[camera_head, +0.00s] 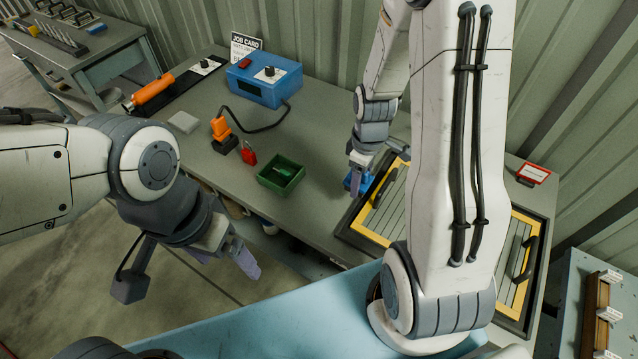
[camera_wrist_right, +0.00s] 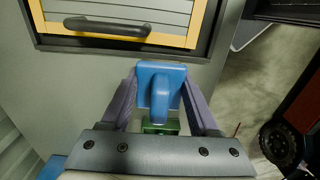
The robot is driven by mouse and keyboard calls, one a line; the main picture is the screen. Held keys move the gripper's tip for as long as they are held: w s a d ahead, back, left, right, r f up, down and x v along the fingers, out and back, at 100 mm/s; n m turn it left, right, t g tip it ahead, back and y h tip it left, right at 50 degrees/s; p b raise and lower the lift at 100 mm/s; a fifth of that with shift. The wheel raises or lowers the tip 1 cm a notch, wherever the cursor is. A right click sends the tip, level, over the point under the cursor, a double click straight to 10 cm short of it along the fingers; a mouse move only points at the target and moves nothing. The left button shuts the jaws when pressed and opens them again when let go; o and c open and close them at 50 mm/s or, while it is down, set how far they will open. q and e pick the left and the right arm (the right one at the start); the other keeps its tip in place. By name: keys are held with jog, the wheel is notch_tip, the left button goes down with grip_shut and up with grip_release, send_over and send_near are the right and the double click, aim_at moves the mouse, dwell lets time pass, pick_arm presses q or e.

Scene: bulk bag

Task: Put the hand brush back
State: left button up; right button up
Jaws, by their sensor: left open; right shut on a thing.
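The blue hand brush (camera_wrist_right: 160,105) is between the two fingers of my right gripper (camera_wrist_right: 163,92), which is shut on it. In the head view the brush (camera_head: 364,182) shows low over the bench, beside the left edge of the yellow-framed panel. My right gripper (camera_head: 355,183) hides part of it there. I cannot tell whether the brush touches the bench top. My left gripper (camera_head: 226,260) is open and empty, in front of the bench's front edge.
A green bin (camera_head: 267,182) stands left of my right gripper, with a red padlock (camera_head: 249,153) and a blue control box (camera_head: 264,80) further away. The yellow-framed panel (camera_head: 371,218) with dark handles is partly hidden by my right arm. Bare bench lies between bin and panel.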

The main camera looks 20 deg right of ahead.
jog(key=p, duration=0.2)
send_over(323, 197)
notch_tip(323, 197, down, 6)
jog(key=shift+d+r, duration=0.1)
jog(key=shift+r, duration=0.1)
notch_tip(323, 197, down, 3)
jog(key=shift+f+p, duration=0.2)
jog(key=shift+p, duration=0.7)
jog(key=shift+f, duration=0.4)
jog(key=shift+f, duration=0.1)
jog(key=shift+f, duration=0.15)
jog(key=o, duration=1.3)
